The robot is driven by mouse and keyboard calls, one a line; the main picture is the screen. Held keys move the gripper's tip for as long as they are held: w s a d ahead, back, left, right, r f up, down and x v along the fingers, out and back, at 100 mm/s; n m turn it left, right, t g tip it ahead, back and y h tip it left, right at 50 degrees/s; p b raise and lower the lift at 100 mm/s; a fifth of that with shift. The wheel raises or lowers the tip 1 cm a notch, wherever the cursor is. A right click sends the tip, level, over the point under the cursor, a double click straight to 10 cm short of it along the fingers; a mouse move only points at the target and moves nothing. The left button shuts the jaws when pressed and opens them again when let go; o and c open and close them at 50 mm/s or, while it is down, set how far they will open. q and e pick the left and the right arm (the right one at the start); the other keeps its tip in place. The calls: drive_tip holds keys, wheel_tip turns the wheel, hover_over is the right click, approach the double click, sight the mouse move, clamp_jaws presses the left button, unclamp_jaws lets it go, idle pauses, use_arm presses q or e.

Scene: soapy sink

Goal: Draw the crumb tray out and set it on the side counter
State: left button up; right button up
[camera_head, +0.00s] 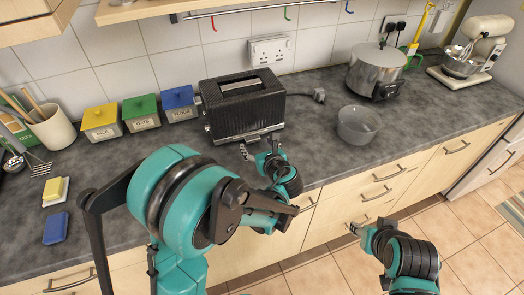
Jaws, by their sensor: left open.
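A black ribbed toaster (240,108) stands on the dark grey counter (320,150) against the tiled wall. A thin pale metallic strip, which looks like the crumb tray (236,139), shows along the toaster's front bottom edge. My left gripper (259,146) is open and empty just in front of that strip, near the counter's front. I cannot tell whether a finger touches it. My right gripper (353,229) is low in front of the drawers, away from the toaster. Its fingers are too small to tell open from shut.
Yellow, green and blue-lidded canisters (141,113) stand left of the toaster. A grey bowl (357,125), a steel pot (377,70) and a stand mixer (474,48) are to its right. A sponge (56,190) and blue block (57,228) lie at left. Counter between sponge and toaster is mostly clear.

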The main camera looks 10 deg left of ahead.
use_arm(q)
drive_tip(key=shift+x, duration=1.1)
drive_tip(key=shift+s, duration=0.1)
drive_tip(key=c, duration=1.2)
